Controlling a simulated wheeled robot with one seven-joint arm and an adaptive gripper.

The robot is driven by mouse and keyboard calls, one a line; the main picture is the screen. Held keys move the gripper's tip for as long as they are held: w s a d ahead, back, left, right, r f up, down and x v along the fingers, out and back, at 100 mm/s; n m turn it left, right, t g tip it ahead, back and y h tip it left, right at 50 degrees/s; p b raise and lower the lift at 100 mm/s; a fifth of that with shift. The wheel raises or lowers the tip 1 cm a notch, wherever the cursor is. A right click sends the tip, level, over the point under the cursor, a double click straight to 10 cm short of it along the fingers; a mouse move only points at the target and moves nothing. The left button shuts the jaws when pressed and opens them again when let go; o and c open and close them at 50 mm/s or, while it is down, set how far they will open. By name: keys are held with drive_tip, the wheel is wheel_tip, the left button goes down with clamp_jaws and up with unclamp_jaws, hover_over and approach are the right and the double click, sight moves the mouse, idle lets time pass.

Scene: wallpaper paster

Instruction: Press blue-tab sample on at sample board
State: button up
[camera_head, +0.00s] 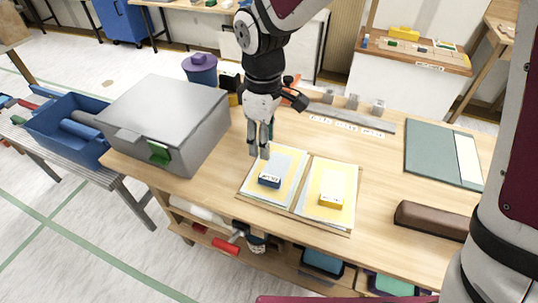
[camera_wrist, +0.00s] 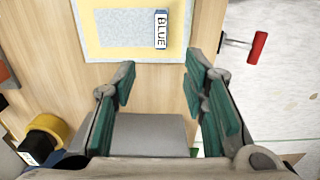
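The blue-tab sample (camera_head: 285,160) is a pale grey and yellow sheet lying flat on the wooden table, with a blue block (camera_head: 269,181) near its front edge. In the wrist view the block (camera_wrist: 161,29) reads BLUE, and part of the sheet (camera_wrist: 112,25) shows at the top. A similar sheet with a yellow block (camera_head: 331,201) lies to its right. My gripper (camera_head: 259,147) is above the blue-tab sheet's back left part, fingers pointing down. In the wrist view its green-padded fingers (camera_wrist: 160,75) are wide apart and empty. I cannot tell which panel is the sample board.
A grey lidded box (camera_head: 165,105) stands at the left and a brown padded bar (camera_head: 432,220) at the right. A green panel with a pale strip (camera_head: 428,150) lies at the back right. A metal rail (camera_head: 352,119) runs behind the sheets. A red-handled tool (camera_wrist: 257,47) is below the table edge.

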drive_tip(key=b, duration=0.1)
hover_over(269, 177)
drive_tip(key=f, duration=0.5)
drive_tip(key=a+f, duration=0.1)
drive_tip(key=f, duration=0.1)
drive_tip(key=shift+w+f, duration=0.2)
drive_tip(key=shift+f, duration=0.15)
drive_tip(key=shift+s+d+f+b, duration=0.1)
drive_tip(key=shift+d+f+b, duration=0.1)
drive_tip(key=shift+f, duration=0.7)
drive_tip(key=shift+s+d+f+b, duration=0.1)
drive_tip(key=shift+d+f, duration=0.05)
drive_tip(key=shift+f, duration=0.7)
drive_tip(key=shift+s+d+f+b, duration=0.1)
drive_tip(key=shift+d+f, duration=0.1)
drive_tip(key=shift+f, duration=0.7)
clamp_jaws()
